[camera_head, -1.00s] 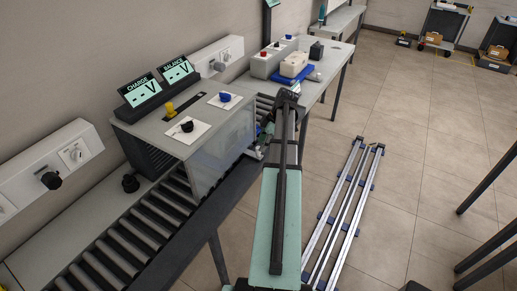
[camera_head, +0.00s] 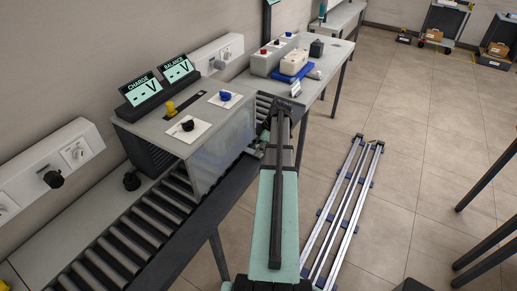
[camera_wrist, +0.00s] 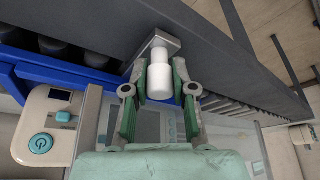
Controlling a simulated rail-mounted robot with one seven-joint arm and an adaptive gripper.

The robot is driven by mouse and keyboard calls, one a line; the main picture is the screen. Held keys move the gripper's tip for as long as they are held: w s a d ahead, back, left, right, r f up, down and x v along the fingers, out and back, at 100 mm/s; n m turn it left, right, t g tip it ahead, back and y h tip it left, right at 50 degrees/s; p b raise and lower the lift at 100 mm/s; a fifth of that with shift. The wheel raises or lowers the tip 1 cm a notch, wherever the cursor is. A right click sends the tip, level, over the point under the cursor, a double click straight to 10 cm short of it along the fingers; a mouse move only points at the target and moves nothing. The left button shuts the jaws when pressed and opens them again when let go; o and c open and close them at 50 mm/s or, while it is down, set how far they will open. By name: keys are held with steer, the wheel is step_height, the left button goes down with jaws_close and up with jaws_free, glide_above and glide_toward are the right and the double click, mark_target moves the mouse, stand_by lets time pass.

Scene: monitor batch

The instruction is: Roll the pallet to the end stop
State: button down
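The blue pallet (camera_head: 284,77) lies on the far part of the conveyor line and carries a white monitor (camera_head: 293,62). In the wrist view, the blue pallet edge (camera_wrist: 62,78) and the white monitor with a round power button (camera_wrist: 38,150) are at left. A white cylindrical handle (camera_wrist: 159,76) on a metal bracket (camera_wrist: 150,46) stands between the fingertips of my gripper (camera_wrist: 159,68). The green-padded fingers are apart, one on each side, with a narrow gap visible. In the head view my gripper is mostly hidden behind my arm. I cannot identify the end stop.
A grey station box (camera_head: 190,125) with CHARGE and BALANCE displays (camera_head: 160,80) stands over the rollers (camera_head: 125,238). A grey box with coloured buttons (camera_head: 265,62) and a small black box (camera_head: 316,48) stand near the pallet.

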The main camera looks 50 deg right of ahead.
steer(key=d+b, duration=0.2)
steer(key=d, duration=0.7)
steer(key=w+d+b, duration=0.1)
steer(key=d+b, duration=0.1)
steer(key=d, duration=0.7)
steer(key=w+d+b, duration=0.1)
steer(key=d, duration=0.9)
steer(key=shift+w+b, duration=0.25)
steer(key=shift+b, duration=0.15)
steer(key=shift+d, duration=0.1)
steer(key=c, duration=0.9)
jaws_free()
steer(key=shift+d, duration=0.1)
steer(key=shift+c, duration=0.2)
steer(key=v, duration=1.2)
